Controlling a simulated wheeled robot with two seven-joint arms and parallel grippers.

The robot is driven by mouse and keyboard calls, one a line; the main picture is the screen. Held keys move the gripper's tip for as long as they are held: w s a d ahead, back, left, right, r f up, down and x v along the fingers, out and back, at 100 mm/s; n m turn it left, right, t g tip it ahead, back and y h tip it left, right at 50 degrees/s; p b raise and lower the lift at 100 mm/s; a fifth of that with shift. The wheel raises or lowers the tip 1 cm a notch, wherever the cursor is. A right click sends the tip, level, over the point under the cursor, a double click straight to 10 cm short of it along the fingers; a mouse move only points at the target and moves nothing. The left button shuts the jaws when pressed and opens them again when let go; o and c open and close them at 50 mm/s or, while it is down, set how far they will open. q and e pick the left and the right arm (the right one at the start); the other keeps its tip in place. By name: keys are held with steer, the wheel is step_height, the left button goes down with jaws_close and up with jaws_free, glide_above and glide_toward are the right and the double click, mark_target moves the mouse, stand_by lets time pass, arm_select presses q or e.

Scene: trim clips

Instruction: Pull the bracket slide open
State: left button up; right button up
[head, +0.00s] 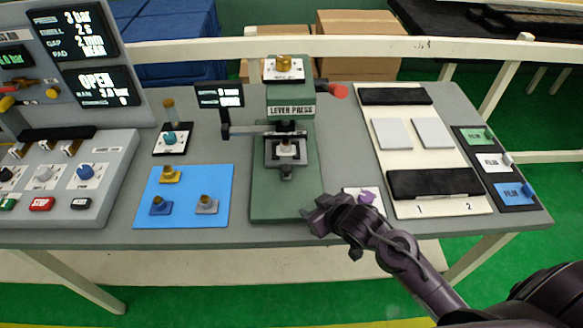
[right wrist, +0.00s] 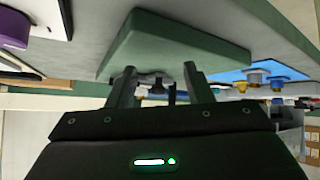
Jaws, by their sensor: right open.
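The green lever press (head: 312,190) stands at the middle of the table. Its dark bracket slide (head: 287,171) sits low at the press's front, with a pale part (head: 287,148) on it. My right gripper (head: 313,215) is open at the press's front right corner, near the table's front edge, to the right of and nearer than the slide. In the right wrist view the two fingers (right wrist: 160,85) point toward the green press base (right wrist: 180,42). Small dark and grey parts show between and beyond the fingers; I cannot tell whether they are the slide's handle. My left gripper is out of view.
A blue mat (head: 185,215) with several small metal parts lies left of the press. A small display (head: 220,95) stands behind it. A purple part (head: 367,197) lies beside my right gripper. A cream board (head: 400,205) with two grey pads is further right, beside coloured film labels (head: 478,138).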

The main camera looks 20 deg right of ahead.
mark_target(290, 170)
steer(key=w+r+y, duration=0.1)
steer(key=w, duration=0.1)
steer(key=w+d+r+n+t+y, duration=0.1)
steer(key=w+y, duration=0.1)
steer(key=w+r+n+t+y, duration=0.1)
steer(key=w, duration=0.1)
steer(key=shift+w+d+r, duration=0.15)
steer(key=shift+w+d, duration=0.05)
steer(key=shift+d, duration=0.15)
steer(key=shift+w+a+r+y, duration=0.1)
steer(key=shift+w+y, duration=0.1)
steer(key=shift+y, duration=0.2)
steer(key=p+x, duration=0.2)
steer(key=x, duration=0.5)
steer(key=shift+w+a, duration=0.1)
jaws_close()
